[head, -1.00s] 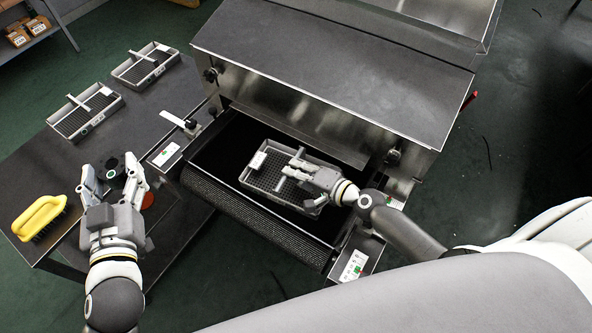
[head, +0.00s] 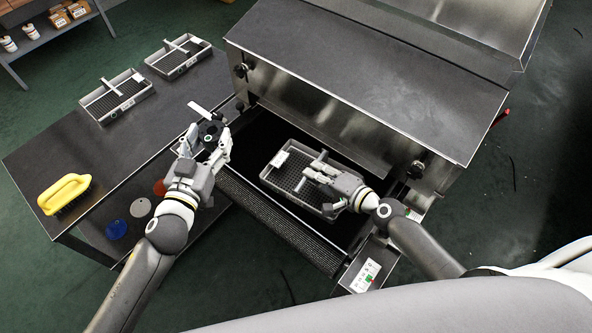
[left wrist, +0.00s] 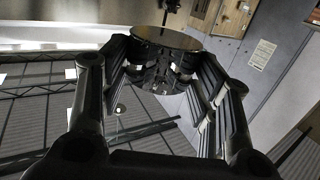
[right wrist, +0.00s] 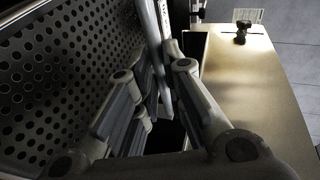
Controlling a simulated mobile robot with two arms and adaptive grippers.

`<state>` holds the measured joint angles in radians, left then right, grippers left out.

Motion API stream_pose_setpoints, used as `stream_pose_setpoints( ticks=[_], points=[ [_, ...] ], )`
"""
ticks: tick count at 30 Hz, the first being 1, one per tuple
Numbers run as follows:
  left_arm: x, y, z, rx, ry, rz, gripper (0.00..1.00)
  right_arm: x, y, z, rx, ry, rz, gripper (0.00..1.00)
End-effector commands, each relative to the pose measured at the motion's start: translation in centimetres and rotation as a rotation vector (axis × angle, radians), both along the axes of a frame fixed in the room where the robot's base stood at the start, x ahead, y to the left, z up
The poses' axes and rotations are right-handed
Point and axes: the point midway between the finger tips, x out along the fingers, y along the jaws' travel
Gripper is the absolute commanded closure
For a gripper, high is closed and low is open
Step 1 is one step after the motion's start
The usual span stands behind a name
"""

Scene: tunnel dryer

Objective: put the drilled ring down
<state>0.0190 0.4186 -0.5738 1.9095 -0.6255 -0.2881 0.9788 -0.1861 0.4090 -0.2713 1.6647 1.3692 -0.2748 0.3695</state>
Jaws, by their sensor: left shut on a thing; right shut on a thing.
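The drilled ring (head: 211,131) is a dark, round piece with holes, held in my left gripper (head: 208,143). It shows between the fingers in the left wrist view (left wrist: 166,40). My left gripper is shut on it, above the gap between the side table and the dryer's left front corner. My right gripper (head: 322,180) is shut on the bar across a grey mesh basket (head: 288,199) at the dryer mouth. The right wrist view shows the bar (right wrist: 160,62) between the fingers and the perforated basket wall (right wrist: 60,75) at left.
The dryer (head: 350,85) has a dark belt (head: 262,213) at its mouth. The table's middle is clear.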

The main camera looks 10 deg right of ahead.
Motion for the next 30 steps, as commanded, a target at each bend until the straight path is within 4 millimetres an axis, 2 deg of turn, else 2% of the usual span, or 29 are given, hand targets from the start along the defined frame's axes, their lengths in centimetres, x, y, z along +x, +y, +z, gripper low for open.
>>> stream_pose_setpoints(
  ticks=[1,6,12,18,30],
  points=[
    [0.8,-0.8,-0.3,0.002,-0.01,-0.037,1.0,-0.2,-0.1,-0.4,-0.009,0.007,0.003,1.0],
    [2.4,-3.2,-2.8,-0.001,-0.007,-0.16,1.0,-0.2,-0.1,-0.5,-0.009,0.007,0.003,1.0],
    [3.9,-5.1,-5.5,-0.004,-0.005,-0.289,1.0,-0.3,0.0,-0.5,-0.009,0.007,0.003,1.0],
    [5.0,-5.9,-7.4,-0.006,-0.005,-0.389,1.0,-0.3,-0.1,-0.5,-0.009,0.007,0.003,1.0],
    [5.6,-6.1,-9.5,-0.009,-0.005,-0.459,1.0,-0.3,0.0,-0.5,-0.009,0.008,0.004,1.0]
  ],
)
